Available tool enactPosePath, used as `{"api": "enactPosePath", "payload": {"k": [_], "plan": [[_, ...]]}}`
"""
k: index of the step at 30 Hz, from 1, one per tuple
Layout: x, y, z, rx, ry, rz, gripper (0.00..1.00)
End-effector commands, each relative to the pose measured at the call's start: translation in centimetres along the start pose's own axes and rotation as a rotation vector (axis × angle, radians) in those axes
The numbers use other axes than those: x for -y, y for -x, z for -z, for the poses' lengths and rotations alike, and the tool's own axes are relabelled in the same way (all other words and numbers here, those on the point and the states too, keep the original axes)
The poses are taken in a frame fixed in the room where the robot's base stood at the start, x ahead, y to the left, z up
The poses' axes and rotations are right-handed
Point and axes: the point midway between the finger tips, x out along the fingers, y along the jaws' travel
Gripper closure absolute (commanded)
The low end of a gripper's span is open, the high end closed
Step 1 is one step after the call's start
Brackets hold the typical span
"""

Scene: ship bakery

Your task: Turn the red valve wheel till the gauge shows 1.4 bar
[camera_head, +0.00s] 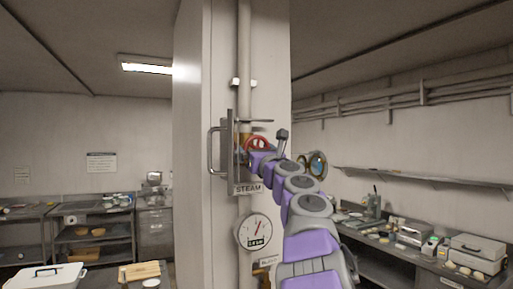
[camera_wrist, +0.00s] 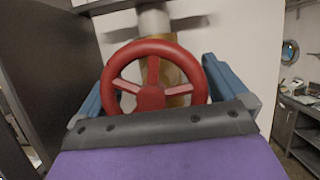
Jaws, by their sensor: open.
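The red valve wheel (camera_wrist: 152,97) fills the middle of the wrist view, with a brass-coloured body behind it. In the head view the wheel (camera_head: 257,143) shows partly above my arm, on the pipe over the STEAM label (camera_head: 247,188). My gripper (camera_wrist: 154,88) is open, with one blue finger at each side of the wheel. I cannot tell whether the fingers touch the rim. The round white gauge (camera_head: 253,231) hangs below on the same column. Its red needle points up and to the right; the numbers are too small to read.
An open metal door with a handle (camera_head: 215,151) stands just left of the wheel, and its dark panel (camera_wrist: 52,60) is close in the wrist view. Benches with kitchenware stand at both sides.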

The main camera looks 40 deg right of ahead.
Motion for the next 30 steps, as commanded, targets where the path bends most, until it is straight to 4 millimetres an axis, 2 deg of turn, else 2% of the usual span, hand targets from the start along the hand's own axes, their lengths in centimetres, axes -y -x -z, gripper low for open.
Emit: {"api": "enactPosePath", "payload": {"k": [5, 17, 30], "plan": [[0.03, 0.44, -0.70, 0.006, 0.001, 0.009, 0.01], [0.46, 0.38, -0.57, 0.007, -0.001, 0.010, 0.39], [0.61, 0.42, -0.67, 0.007, -0.079, 0.041, 0.40]]}}
